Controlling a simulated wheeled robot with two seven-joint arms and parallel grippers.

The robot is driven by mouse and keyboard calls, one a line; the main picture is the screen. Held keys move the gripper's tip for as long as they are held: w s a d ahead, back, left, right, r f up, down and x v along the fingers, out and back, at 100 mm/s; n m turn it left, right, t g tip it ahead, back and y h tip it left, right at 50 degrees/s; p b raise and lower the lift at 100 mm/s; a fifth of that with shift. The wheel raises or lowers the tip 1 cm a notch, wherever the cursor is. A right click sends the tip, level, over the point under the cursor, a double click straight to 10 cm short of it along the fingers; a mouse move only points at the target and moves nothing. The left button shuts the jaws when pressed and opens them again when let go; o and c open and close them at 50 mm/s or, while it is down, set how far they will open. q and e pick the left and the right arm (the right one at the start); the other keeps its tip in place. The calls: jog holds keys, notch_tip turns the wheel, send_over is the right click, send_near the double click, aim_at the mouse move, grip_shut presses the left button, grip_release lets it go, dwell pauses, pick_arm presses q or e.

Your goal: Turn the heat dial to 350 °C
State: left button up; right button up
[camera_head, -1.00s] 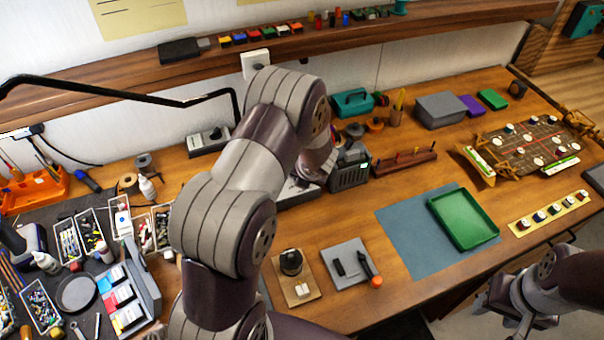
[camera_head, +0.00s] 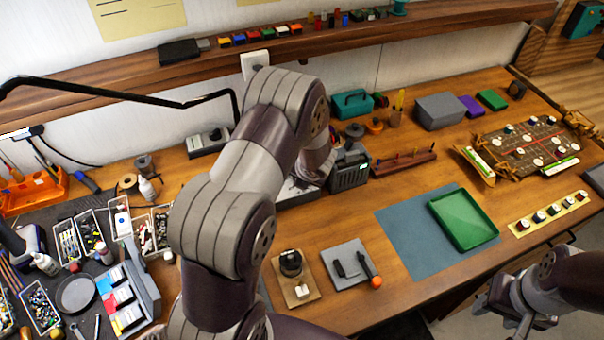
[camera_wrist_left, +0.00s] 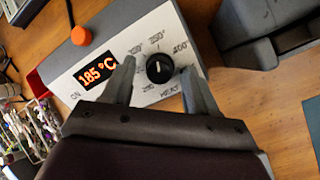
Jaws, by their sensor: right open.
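The heat dial (camera_wrist_left: 159,68) is a round black knob with a white pointer line, on a pale panel marked HEAT with a ring of temperature numbers. The orange display (camera_wrist_left: 97,77) beside it reads 185 °C. My left gripper (camera_wrist_left: 160,70) is open, with one finger on each side of the dial and a small gap seen on both sides. In the head view my left arm hides that gripper and the dial; only part of the pale unit (camera_head: 296,192) shows. My right gripper (camera_head: 503,312) is open and empty at the lower right, off the bench's front edge.
An orange knob (camera_wrist_left: 81,36) sits near the panel's upper left corner. A green tray (camera_head: 463,220) lies on a blue mat (camera_head: 400,235). Bare bench lies between mat and box.

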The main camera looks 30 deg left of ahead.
pick_arm(q)
jog(key=p+v, duration=0.1)
jog(key=v, duration=1.1)
jog(key=shift+r+p, duration=0.3)
jog(key=shift+p, duration=0.1)
jog(key=shift+s+d, duration=0.1)
